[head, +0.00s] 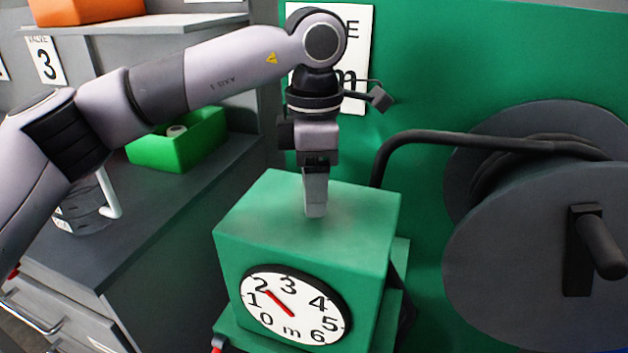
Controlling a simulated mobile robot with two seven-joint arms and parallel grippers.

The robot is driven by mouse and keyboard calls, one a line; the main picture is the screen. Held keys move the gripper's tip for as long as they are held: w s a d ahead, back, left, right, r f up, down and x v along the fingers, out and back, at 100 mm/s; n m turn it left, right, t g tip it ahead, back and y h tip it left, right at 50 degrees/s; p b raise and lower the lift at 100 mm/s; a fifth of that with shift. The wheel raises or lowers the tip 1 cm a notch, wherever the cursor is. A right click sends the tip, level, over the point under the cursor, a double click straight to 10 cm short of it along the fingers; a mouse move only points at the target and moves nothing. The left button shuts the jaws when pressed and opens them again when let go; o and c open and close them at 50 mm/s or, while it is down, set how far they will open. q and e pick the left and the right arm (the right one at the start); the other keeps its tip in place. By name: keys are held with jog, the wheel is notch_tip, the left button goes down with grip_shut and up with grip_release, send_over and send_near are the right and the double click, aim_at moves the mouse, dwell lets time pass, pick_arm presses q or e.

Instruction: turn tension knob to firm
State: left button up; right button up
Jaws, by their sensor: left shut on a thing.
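A green box-shaped unit (290,225) stands below my left gripper. Its front has a round white dial (300,290) marked 0 to 6 and "m", with a red needle (281,303) pointing up and left, between 1 and 2. My left gripper (316,211) points straight down, its fingers shut with their tips at the top face of the box. The tension knob is not visible; the fingers hide whatever they hold there. No firm or loose marking can be read. My right gripper is not in view.
A large dark reel (530,250) with a crank handle (600,247) stands at the right, with a thick black hose (440,137) curving from it behind the box. A green bin (180,150) sits on the grey counter (150,215) at the left, below an orange bin (85,10).

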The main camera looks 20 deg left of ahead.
pick_arm(q)
jog(key=m, duration=0.5)
jog(key=shift+r+m, duration=0.1)
jog(key=shift+m, duration=0.2)
jog(key=m, duration=0.6)
jog(key=shift+p, duration=0.4)
jog(key=m, duration=0.5)
jog(key=shift+m, duration=0.4)
jog(key=m, duration=0.5)
jog(key=shift+w, duration=0.1)
jog(key=shift+m, duration=0.3)
jog(key=o, duration=1.1)
jog(key=shift+c, duration=0.2)
jog(key=shift+r, duration=3.55)
